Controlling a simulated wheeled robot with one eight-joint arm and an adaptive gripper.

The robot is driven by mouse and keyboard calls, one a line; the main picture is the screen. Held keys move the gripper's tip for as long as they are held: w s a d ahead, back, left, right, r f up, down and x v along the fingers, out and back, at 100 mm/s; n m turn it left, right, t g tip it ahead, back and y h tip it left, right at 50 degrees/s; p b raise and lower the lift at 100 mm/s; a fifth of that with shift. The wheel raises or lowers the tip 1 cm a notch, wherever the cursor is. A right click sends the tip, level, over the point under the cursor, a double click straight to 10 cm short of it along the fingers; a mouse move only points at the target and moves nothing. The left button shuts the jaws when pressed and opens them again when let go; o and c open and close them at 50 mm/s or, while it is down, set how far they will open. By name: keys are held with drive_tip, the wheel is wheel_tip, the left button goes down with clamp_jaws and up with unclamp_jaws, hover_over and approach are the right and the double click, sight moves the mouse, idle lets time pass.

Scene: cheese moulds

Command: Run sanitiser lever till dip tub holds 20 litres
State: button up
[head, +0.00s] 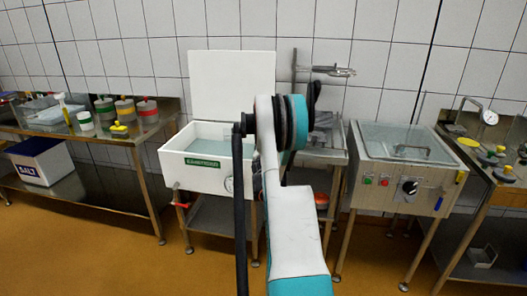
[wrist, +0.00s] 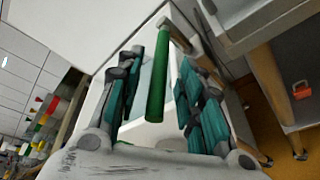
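A white tub (head: 191,177) with a raised white lid (head: 232,92) stands in the middle of the head view, with pale liquid inside. In the wrist view a green bar-shaped lever (wrist: 156,100) runs between the fingers of my gripper (wrist: 161,62). The fingers are open on both sides of it, with gaps showing. In the head view my arm hides the gripper and the green lever.
A steel bench (head: 117,138) with pots and a salt box (head: 40,160) below stands left. A covered steel vat (head: 392,172) with a black knob stands right, beside another bench with a gauge (head: 489,117). A red item (wrist: 302,90) shows at the wrist view's right. Open floor lies in front.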

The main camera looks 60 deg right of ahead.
drive_tip(key=v, duration=0.9)
drive_tip(key=shift+a, duration=0.2)
drive_tip(key=shift+s, duration=0.15)
